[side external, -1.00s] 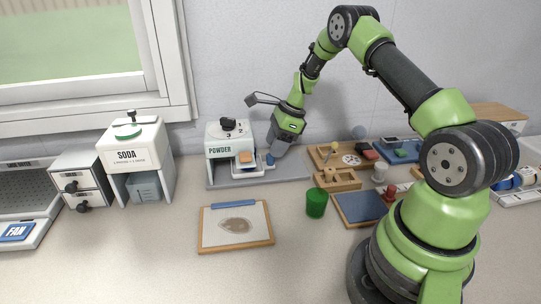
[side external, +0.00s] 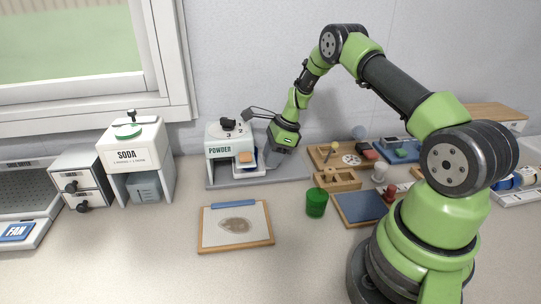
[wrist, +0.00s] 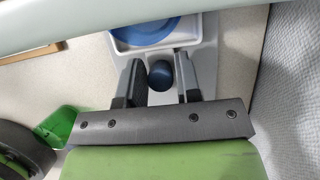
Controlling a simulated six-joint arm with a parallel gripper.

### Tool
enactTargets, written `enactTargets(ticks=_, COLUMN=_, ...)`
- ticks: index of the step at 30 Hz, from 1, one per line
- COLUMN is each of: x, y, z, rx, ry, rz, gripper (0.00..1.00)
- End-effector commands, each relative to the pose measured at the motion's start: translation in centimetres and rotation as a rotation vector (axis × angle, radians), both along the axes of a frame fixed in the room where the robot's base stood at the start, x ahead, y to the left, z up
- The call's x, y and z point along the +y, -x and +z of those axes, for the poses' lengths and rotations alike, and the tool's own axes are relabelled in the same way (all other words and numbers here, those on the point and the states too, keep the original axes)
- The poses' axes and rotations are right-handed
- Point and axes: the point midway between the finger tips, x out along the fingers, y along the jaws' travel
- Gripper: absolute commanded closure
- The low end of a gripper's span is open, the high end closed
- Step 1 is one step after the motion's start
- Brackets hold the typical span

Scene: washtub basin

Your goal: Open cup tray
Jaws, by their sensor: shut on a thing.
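The white powder dispenser (side external: 218,138) stands at the back, its front facing left of my arm. The cup tray shows in the wrist view as a pale tray (wrist: 205,30) holding a round blue piece (wrist: 150,28). My gripper is shut on this knob. In the side view, my gripper (side external: 274,164) is low at the dispenser's right side and hides the knob.
A grey base plate (side external: 225,180) lies under the dispenser. A green cup (side external: 316,203) and wooden trays (side external: 337,181) stand to the right. A clipboard (side external: 236,244) lies in front. The soda dispenser (side external: 133,150) stands left. The wall is close behind my gripper.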

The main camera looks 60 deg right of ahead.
Motion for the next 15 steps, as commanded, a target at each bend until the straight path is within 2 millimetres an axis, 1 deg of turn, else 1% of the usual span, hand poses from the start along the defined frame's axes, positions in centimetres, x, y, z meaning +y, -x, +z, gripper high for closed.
enactTargets(ticks=6, x=-3.4, y=3.2, z=0.0, rx=0.002, ry=0.002, rz=-0.008, gripper=1.00)
enactTargets(ticks=9, x=-4.6, y=4.4, z=0.0, rx=0.002, ry=0.004, rz=-0.006, gripper=1.00)
enactTargets(ticks=12, x=-5.2, y=5.1, z=-0.1, rx=0.001, ry=0.004, rz=-0.003, gripper=1.00)
enactTargets(ticks=15, x=-5.3, y=5.2, z=-0.1, rx=0.001, ry=0.005, rz=0.001, gripper=1.00)
